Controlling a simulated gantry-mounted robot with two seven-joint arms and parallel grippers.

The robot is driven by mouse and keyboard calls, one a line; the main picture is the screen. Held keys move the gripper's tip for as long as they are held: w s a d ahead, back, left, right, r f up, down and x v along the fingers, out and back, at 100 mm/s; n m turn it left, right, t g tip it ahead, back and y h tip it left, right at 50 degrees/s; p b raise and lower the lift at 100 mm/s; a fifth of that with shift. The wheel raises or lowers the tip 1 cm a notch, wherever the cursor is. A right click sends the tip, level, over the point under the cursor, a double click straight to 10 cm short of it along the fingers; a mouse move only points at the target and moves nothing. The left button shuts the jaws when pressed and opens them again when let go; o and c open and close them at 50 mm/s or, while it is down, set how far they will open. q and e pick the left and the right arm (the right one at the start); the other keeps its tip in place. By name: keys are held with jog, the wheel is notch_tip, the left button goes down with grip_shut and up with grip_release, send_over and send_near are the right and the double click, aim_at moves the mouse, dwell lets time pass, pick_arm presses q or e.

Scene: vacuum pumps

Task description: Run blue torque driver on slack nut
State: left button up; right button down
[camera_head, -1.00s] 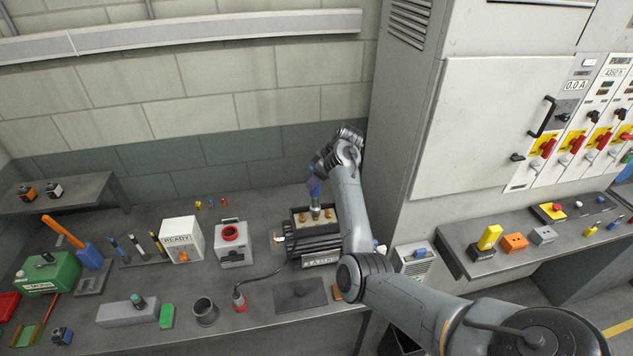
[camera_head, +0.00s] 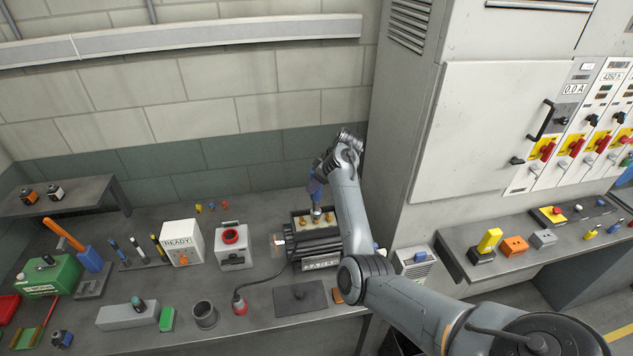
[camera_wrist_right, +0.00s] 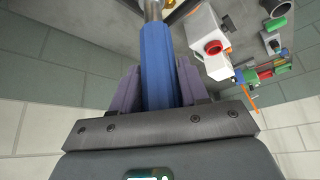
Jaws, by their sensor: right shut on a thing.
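My right gripper (camera_head: 318,174) is shut on the blue torque driver (camera_head: 317,193), which points down over the top of the pump (camera_head: 314,246). In the right wrist view the driver's blue handle (camera_wrist_right: 158,62) sits between the two fingers, and its metal shaft runs out of the picture at the top. Brass-coloured nuts (camera_head: 302,222) show on the pump's light top plate. The driver's tip is at the right part of this plate; I cannot tell whether it touches a nut, nor which nut is slack. My left gripper is not in view.
A white READY box (camera_head: 181,243) and a box with a red ring (camera_head: 232,246) stand left of the pump. A dark flat plate (camera_head: 300,297) lies in front of it. A tall grey cabinet (camera_head: 480,130) rises close on the right of my arm.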

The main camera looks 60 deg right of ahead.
jog(key=shift+f+b, duration=0.4)
jog(key=shift+f, duration=0.75)
jog(key=shift+f, duration=0.15)
dwell(0.8)
jog(key=shift+f, duration=0.2)
dwell(0.5)
jog(key=shift+f, duration=0.1)
dwell(0.7)
jog(key=shift+f, duration=0.1)
dwell(0.6)
dwell(0.5)
